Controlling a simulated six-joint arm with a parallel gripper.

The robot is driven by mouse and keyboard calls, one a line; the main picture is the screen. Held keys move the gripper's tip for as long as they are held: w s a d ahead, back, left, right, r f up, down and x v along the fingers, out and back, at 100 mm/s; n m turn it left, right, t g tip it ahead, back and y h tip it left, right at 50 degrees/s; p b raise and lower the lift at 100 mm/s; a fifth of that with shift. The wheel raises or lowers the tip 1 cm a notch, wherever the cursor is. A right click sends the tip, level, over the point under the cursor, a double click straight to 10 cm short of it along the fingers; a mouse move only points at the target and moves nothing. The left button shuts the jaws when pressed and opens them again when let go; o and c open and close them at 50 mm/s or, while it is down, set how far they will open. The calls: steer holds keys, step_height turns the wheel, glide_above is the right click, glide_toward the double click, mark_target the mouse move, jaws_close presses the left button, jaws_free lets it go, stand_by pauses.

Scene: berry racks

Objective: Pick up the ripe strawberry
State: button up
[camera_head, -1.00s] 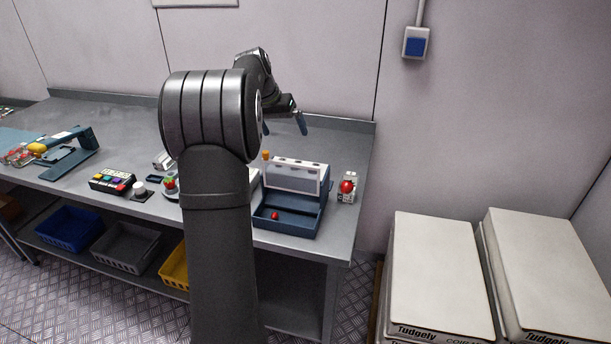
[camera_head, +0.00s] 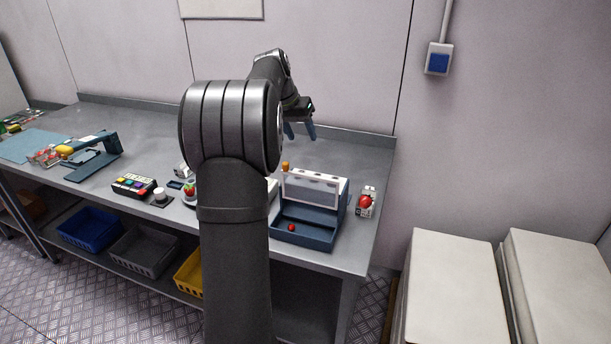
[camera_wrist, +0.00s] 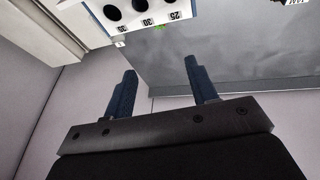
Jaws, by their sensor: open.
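A small red berry (camera_head: 291,227) lies in the open front tray of the dark blue holder (camera_head: 306,241). I cannot tell at this size whether it is a strawberry. My gripper (camera_head: 300,131) is open and empty, above and behind the holder. In the wrist view its two blue fingers (camera_wrist: 160,70) are spread, with nothing between them.
A white box with a red round thing (camera_head: 366,203) stands right of the holder. A button box (camera_head: 134,186), a white knob (camera_head: 160,195) and a plate with a red item (camera_head: 190,189) stand left. My arm hides part of the bench. The back of the bench is clear.

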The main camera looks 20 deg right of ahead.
steer(key=d+f+m+y, duration=0.1)
steer(key=d+f+y, duration=0.35)
steer(key=d, duration=0.55)
steer(key=shift+t, duration=0.4)
steer(key=f, duration=0.4)
steer(key=w+f, duration=0.1)
steer(key=f, duration=0.7)
steer(key=shift+w, duration=0.35)
steer(key=shift+w+a+f, duration=0.1)
steer(key=shift+w+f, duration=0.05)
steer(key=shift+f, duration=1.2)
steer(key=shift+w+f, duration=0.15)
steer(key=shift+f, duration=1.2)
steer(key=c, duration=0.6)
